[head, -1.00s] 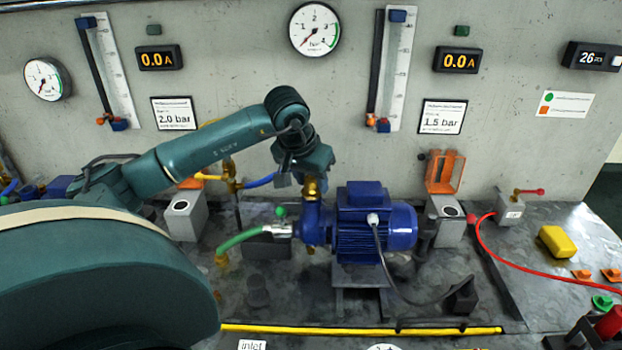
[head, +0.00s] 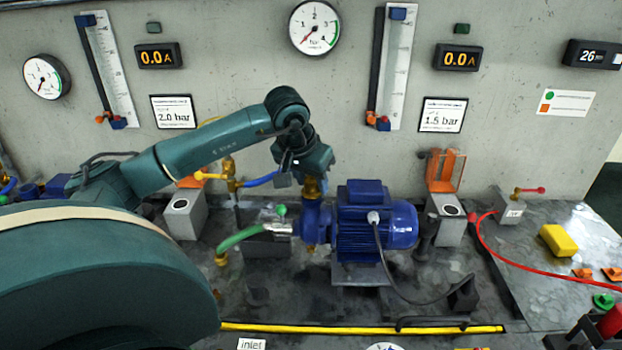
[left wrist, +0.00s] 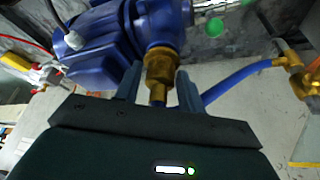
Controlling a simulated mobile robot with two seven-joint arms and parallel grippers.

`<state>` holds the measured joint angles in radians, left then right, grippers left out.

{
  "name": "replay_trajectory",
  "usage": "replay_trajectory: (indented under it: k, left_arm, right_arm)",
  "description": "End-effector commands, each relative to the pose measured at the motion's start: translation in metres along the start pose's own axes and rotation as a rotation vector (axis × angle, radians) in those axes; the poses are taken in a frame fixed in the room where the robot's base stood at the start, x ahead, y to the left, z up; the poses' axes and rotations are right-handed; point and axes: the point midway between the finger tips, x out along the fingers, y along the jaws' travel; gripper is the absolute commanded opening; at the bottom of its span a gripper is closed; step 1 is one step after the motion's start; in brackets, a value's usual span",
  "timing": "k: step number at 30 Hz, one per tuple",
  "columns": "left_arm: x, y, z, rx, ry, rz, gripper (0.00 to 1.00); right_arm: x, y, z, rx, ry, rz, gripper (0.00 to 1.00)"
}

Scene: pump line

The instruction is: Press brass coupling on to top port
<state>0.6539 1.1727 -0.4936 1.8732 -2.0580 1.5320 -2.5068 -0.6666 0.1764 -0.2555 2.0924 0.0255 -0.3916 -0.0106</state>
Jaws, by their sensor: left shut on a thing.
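The brass coupling (head: 312,187) stands upright at the top port of the blue pump (head: 375,228), left of its motor. In the left wrist view the coupling (left wrist: 160,70) meets the blue pump body, and I see no clear gap. My left gripper (left wrist: 158,88) is shut on the coupling's lower end in that view, where a short blue piece shows between the fingers. In the head view my left gripper (head: 307,172) points down from above the pump. The exact seat of the coupling is too small to judge. My right gripper is not in view.
A blue hose (head: 262,181) runs to a brass valve (head: 230,172) left of the gripper. A green hose (head: 238,238) joins the pump's left side. A grey box (head: 446,218) with an orange lid stands right.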

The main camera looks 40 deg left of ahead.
Motion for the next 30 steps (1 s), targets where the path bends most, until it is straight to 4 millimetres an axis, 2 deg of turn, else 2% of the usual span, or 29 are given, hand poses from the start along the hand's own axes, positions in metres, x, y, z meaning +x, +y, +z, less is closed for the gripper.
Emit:
replay_trajectory:
  k: [10,11,19,30]
  left_arm:
    - [0.0050,-0.0002,0.0019,0.000,0.001,0.000,0.19]
    - [0.0042,-0.0001,0.0015,0.000,0.001,0.000,0.42]
    - [0.0043,-0.0002,0.0017,0.000,0.000,0.000,0.64]
    - [0.0001,-0.0002,0.0015,0.000,0.000,0.000,0.65]
  right_arm:
    - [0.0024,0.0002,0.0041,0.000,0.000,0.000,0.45]
    - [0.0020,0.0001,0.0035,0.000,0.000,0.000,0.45]
    - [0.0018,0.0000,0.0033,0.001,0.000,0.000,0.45]
    - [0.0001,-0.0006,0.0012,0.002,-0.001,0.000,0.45]
